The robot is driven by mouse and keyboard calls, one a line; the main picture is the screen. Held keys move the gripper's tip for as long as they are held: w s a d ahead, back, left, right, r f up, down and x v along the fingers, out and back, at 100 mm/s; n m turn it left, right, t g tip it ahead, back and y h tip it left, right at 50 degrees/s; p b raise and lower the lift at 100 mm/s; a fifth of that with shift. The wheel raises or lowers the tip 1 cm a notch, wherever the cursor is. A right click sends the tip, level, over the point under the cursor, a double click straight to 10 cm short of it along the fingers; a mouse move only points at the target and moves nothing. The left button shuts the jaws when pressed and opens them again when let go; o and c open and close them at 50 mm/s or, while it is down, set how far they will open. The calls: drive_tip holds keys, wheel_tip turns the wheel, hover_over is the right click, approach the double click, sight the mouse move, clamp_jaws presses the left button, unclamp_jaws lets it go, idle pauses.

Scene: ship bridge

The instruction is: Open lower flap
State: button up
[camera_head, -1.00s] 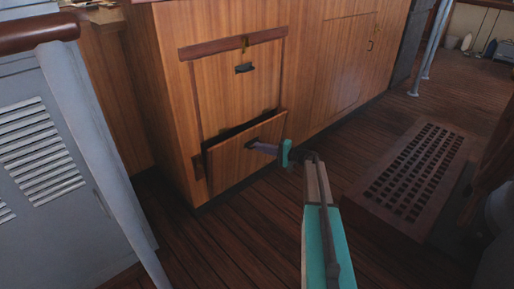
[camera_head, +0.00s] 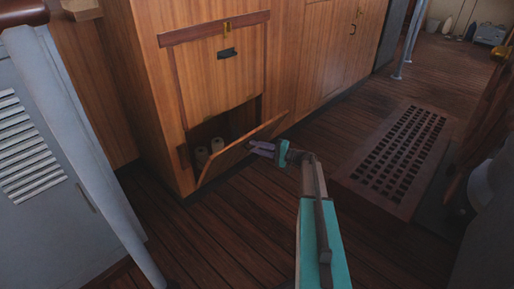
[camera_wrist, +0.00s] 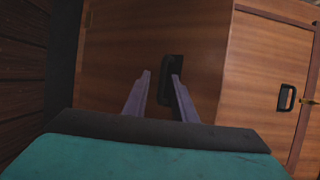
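The lower flap (camera_head: 240,146) is a wooden panel in the cabinet front. It is hinged along its bottom edge and tilted well outward. Pale rolled items (camera_head: 209,153) show in the dark opening behind it. My gripper (camera_head: 262,150) is at the outer face of the flap. Part of the handle is hidden behind the right finger.
A closed upper panel (camera_head: 218,76) with its own dark handle (camera_head: 227,53) is above the opening. A grey louvred locker (camera_head: 35,150) and pole stand at left. A floor grating (camera_head: 398,150) lies at right. Bare plank floor lies in front.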

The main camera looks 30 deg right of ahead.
drive_tip(key=shift+s+d+r, duration=0.1)
drive_tip(key=shift+r, duration=0.1)
drive_tip(key=p+v, duration=0.4)
drive_tip(key=v, duration=0.9)
drive_tip(key=shift+s+d, duration=0.15)
drive_tip(key=shift+d, duration=0.05)
drive_tip(key=shift+s+d+f, duration=0.1)
drive_tip(key=shift+f, duration=0.15)
drive_tip(key=s+d+f+b, duration=0.2)
drive_tip(key=s+d+f, duration=0.6)
drive_tip(key=s+d, duration=0.1)
drive_tip(key=shift+d+f, duration=0.15)
drive_tip(key=shift+f, duration=0.1)
idle(2.4)
drive_tip(key=shift+s, duration=0.1)
idle(0.7)
